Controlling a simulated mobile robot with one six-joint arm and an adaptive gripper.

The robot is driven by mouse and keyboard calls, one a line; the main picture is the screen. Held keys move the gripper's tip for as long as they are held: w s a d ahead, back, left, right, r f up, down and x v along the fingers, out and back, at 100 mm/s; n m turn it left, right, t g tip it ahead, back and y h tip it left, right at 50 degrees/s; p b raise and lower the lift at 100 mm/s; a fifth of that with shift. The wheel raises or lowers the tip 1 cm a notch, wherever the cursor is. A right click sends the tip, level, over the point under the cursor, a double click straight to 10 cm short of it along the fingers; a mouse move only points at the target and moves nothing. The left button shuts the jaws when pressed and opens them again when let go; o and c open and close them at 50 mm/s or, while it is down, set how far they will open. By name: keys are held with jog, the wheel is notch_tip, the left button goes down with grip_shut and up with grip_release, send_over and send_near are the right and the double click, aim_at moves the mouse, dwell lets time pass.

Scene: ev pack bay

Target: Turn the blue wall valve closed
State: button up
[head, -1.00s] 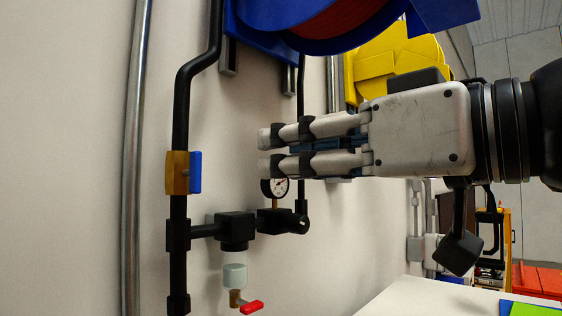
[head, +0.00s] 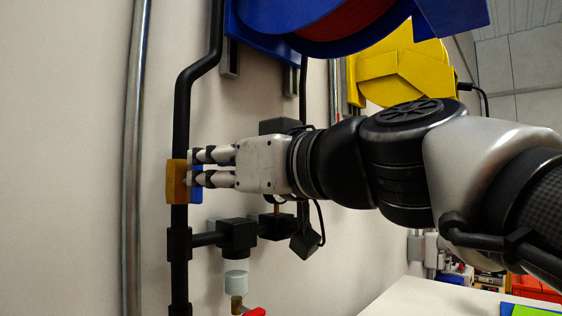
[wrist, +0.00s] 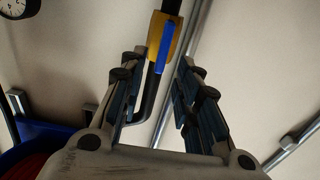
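The blue valve handle (head: 196,195) sits on a brass-coloured valve body (head: 176,181) on the black vertical pipe at the left of the head view. The handle lies in line with the pipe. My gripper (head: 190,168) is at the valve, its fingertips overlapping the handle in the head view and hiding part of it. In the wrist view the handle (wrist: 165,48) shows between the two spread fingertips of my gripper (wrist: 160,70), with a gap on each side. My gripper is open and holds nothing.
A grey conduit (head: 132,150) runs up the wall left of the valve. Below are black pipe fittings (head: 237,238) and a small tap with a red handle (head: 254,312). A blue hose reel (head: 300,30) hangs above my arm. A white tabletop (head: 425,300) is at lower right.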

aim_at(201, 169)
jog(key=shift+p+x, duration=0.3)
jog(key=shift+x, duration=1.5)
jog(key=shift+c, duration=0.4)
grip_shut()
